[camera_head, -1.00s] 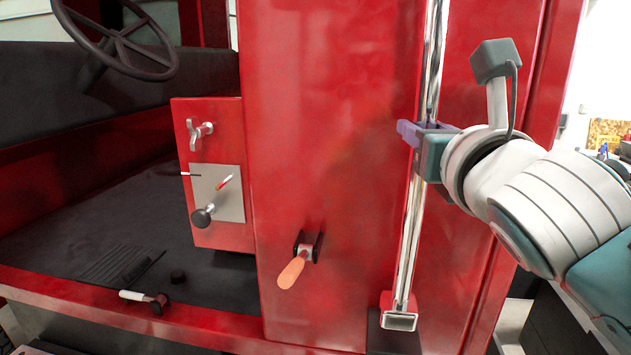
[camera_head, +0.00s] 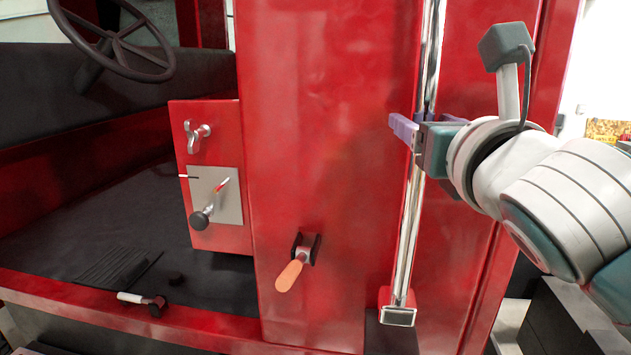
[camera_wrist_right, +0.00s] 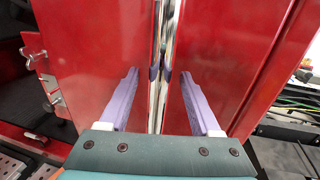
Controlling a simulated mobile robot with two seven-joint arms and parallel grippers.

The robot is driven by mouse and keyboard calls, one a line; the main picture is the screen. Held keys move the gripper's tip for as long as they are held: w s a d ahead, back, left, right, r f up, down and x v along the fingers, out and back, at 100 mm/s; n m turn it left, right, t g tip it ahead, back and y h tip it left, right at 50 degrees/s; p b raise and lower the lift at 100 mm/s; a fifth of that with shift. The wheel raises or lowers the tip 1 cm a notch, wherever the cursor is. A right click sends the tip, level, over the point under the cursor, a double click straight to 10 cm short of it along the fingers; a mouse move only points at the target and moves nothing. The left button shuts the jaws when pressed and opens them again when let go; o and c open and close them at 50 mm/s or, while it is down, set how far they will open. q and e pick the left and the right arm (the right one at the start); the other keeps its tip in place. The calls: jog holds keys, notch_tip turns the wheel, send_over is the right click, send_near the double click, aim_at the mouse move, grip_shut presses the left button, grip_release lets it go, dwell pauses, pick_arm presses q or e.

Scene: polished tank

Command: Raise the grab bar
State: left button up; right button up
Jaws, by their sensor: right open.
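The grab bar (camera_head: 408,250) is a polished chrome upright rail in front of the red panel. Its lower end sits in a red-and-chrome foot (camera_head: 397,314); its top runs out of the head view. My right gripper (camera_head: 410,122) is at the upper part of the bar, coming in from the right. Its purple fingers are open. In the right wrist view the bar (camera_wrist_right: 160,50) runs between the spread fingers (camera_wrist_right: 159,74), with a visible gap on each side. I cannot tell how deep it sits between them. My left gripper is not in view.
Left of the bar, an orange-handled lever (camera_head: 289,275) sticks out of the red panel (camera_head: 320,160). Further left is a red box (camera_head: 215,240) with a tap-like handle and a black-knobbed lever. A steering wheel (camera_head: 120,45) is at the upper left.

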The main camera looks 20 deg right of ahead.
jog(key=p+v, duration=0.1)
jog(key=v, duration=0.4)
jog(key=shift+s+a, duration=0.15)
jog(key=shift+s, duration=0.15)
dwell(0.4)
